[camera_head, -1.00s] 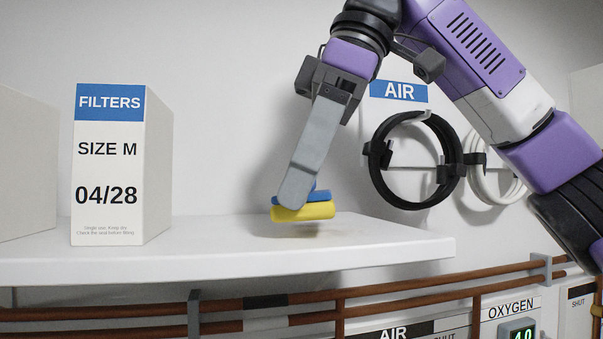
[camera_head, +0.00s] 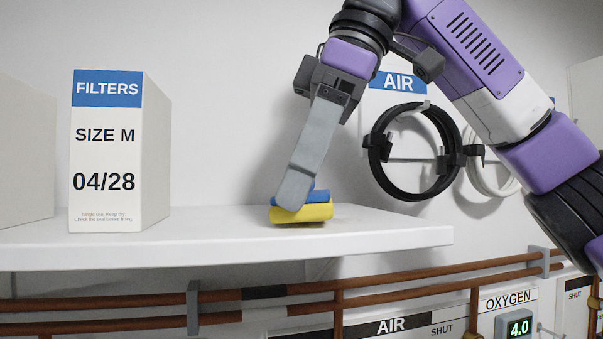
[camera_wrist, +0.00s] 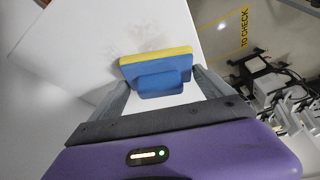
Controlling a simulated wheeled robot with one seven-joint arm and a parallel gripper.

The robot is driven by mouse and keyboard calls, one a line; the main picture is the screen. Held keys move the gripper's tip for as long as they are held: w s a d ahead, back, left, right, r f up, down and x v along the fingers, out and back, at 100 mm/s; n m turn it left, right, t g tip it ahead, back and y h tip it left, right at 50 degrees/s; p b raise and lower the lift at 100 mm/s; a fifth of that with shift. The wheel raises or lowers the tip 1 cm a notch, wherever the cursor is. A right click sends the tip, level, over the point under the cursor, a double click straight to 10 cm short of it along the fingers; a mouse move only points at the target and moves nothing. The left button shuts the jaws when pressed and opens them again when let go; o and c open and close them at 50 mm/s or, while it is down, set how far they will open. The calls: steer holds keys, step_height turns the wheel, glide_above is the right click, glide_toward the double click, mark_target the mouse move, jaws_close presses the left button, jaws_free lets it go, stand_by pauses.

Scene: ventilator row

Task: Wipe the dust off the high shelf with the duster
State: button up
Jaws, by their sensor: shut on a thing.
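My gripper (camera_head: 299,189) is shut on the blue grip of the duster (camera_head: 302,213), which has a yellow pad below. The yellow pad is at the top of the white high shelf (camera_head: 120,252), close to or touching its surface; I cannot tell which for certain. In the wrist view, the duster (camera_wrist: 157,68) sits between the two fingers, its yellow edge facing away. Faint grey-brown dust (camera_head: 340,221) shows on the shelf beside the pad, and faint smudges of it also show in the wrist view (camera_wrist: 128,50).
A white FILTERS box (camera_head: 106,165) stands on the shelf to the left, with another pale box (camera_head: 25,150) at the far left. A black hose coil (camera_head: 378,150) hangs on the wall at right. Copper pipes (camera_head: 400,280) run below the shelf.

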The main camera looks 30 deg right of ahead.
steer(key=shift+f, duration=0.15)
